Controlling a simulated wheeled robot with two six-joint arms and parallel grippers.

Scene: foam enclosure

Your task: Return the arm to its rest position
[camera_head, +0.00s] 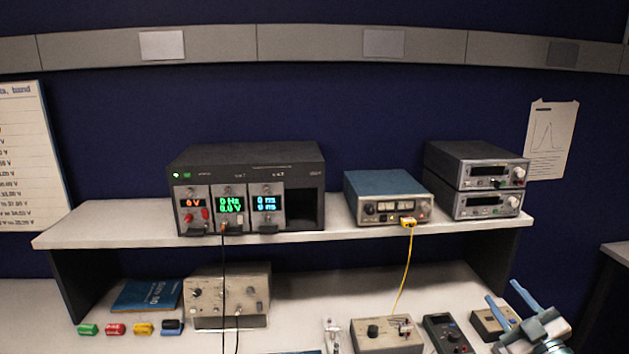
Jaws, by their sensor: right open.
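My right gripper (503,290) is in the lower right corner. Its two blue fingers are apart with nothing visible between them. They point up and to the left, over the right end of the lower bench. A small beige box with a dark knob (486,325) shows just behind and left of the fingers; the gripper hides part of it, and I cannot tell whether they touch. My left gripper is not in view.
A shelf (110,224) carries a modular instrument (245,160), a blue-topped instrument (386,190) and two stacked units (475,150). A yellow cable (405,270) hangs to a beige box (387,338). A handheld meter (447,333) stands left of the gripper. Several coloured blocks (115,329) lie left.

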